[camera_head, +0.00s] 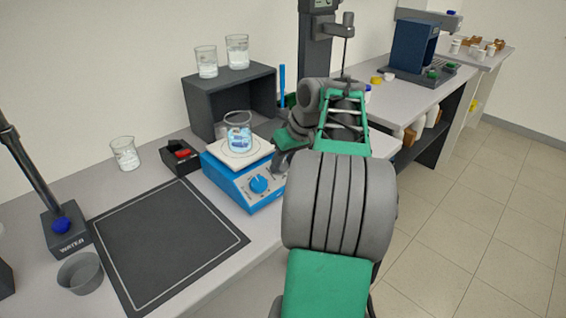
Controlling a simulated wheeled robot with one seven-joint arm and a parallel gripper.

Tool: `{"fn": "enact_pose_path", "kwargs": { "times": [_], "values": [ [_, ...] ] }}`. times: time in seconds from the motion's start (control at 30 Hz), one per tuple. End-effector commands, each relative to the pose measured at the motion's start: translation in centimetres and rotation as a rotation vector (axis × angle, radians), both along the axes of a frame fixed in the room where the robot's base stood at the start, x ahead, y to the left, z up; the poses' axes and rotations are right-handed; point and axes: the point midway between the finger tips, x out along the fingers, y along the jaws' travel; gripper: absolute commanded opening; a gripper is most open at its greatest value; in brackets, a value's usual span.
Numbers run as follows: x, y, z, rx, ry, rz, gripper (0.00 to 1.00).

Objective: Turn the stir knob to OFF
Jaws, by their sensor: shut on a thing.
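A blue hotplate stirrer (233,184) with a white top stands on the bench, left of my arm. A round blue knob (259,184) shows on its front panel, clear of my gripper. My gripper (278,164) reaches down at the right part of the same panel, with its fingers shut at the panel face. The knob it holds there is covered by the fingers, and its pointer and label cannot be read. A glass beaker (239,138) with bluish liquid stands on the stirrer's top plate.
A dark shelf (203,106) with two beakers stands behind the stirrer. A small black box with a red switch (182,152) and another beaker (125,154) are to the left. A dark mat (165,240) lies bare in front. My arm hides the bench to the right.

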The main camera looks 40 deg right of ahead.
Motion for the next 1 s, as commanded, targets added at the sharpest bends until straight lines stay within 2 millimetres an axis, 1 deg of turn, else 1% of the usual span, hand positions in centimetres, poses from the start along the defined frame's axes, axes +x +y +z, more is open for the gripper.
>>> {"fn": "enact_pose_path", "kwargs": {
  "times": [0.17, 0.37, 0.57, 1.0],
  "values": [
    [0.01, 0.0, -0.08, -0.01, -0.001, 0.013, 0.0],
    [0.04, 0.06, -0.28, -0.05, -0.002, 0.072, 0.0],
    [0.06, 0.11, -0.48, -0.128, -0.006, 0.183, 0.0],
    [0.05, 0.27, -0.5, -0.335, -0.012, 0.485, 0.0]
  ]
}}
